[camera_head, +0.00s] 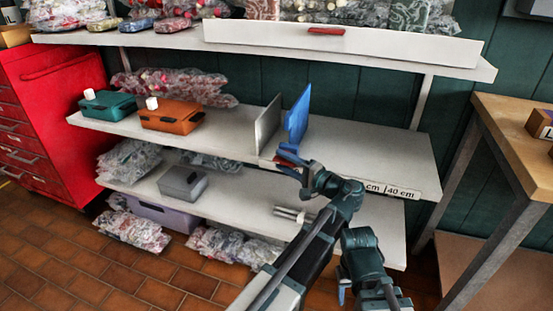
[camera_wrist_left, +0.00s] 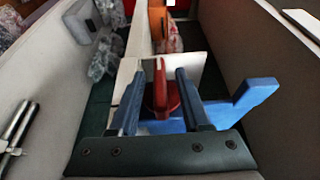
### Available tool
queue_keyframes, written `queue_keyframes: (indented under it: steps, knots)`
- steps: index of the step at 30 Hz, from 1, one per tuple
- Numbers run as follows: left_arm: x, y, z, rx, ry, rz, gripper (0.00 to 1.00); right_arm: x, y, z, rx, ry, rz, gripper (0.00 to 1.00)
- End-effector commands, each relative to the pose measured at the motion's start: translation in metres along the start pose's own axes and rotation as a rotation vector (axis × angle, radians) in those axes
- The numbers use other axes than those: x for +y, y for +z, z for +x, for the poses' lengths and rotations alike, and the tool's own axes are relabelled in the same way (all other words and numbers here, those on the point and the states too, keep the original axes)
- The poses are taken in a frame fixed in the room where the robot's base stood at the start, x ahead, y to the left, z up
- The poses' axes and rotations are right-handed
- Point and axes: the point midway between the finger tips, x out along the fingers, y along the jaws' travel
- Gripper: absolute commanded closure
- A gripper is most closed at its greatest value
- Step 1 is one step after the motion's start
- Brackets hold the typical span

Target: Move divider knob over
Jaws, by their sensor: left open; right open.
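A blue divider (camera_head: 298,116) stands upright on the middle shelf (camera_head: 365,160), right of a grey upright plate (camera_head: 268,125). Its red knob (camera_wrist_left: 160,96) shows in the left wrist view, by the blue divider base (camera_wrist_left: 245,100). In the head view the knob is mostly hidden near the shelf's front edge. My left gripper (camera_head: 290,168) is at that edge. In the left wrist view its open fingers (camera_wrist_left: 160,103) stand on either side of the knob, with gaps visible. My right gripper (camera_head: 343,288) is low at the bottom, partly hidden by my arm, away from the divider.
A scale label (camera_head: 392,190) reading 40 cm runs along the shelf's front edge. Right of the blue divider the shelf is clear. Teal (camera_head: 108,106) and orange (camera_head: 171,116) boxes stand left. Silver cylinders (camera_head: 289,213) lie on the lower shelf. A wooden table (camera_head: 510,115) stands right.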

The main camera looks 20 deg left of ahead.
Motion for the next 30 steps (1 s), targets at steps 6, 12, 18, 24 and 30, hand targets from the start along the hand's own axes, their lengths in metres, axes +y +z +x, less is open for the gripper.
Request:
queue_keyframes:
  steps: [6,12,18,24,30]
  knots:
    - [0.0,0.0,0.0,0.0,0.0,0.0,0.6,0.0,0.0,0.0,0.0,0.0,0.0,0.5]
    - [0.0,0.0,0.0,0.0,0.0,0.0,0.96,0.0,0.0,0.0,0.0,0.0,0.0,0.5]
    - [0.0,0.0,0.0,0.0,0.0,0.0,1.0,0.0,0.0,0.0,0.0,0.0,0.0,0.5]
    - [-0.001,0.0,0.0,0.0,0.009,-0.004,1.0,0.0,0.0,-0.003,0.0,0.0,0.001,0.5]
    - [-0.006,0.0,0.0,0.0,0.075,-0.03,1.0,0.003,0.002,-0.022,-0.001,0.002,0.003,0.5]
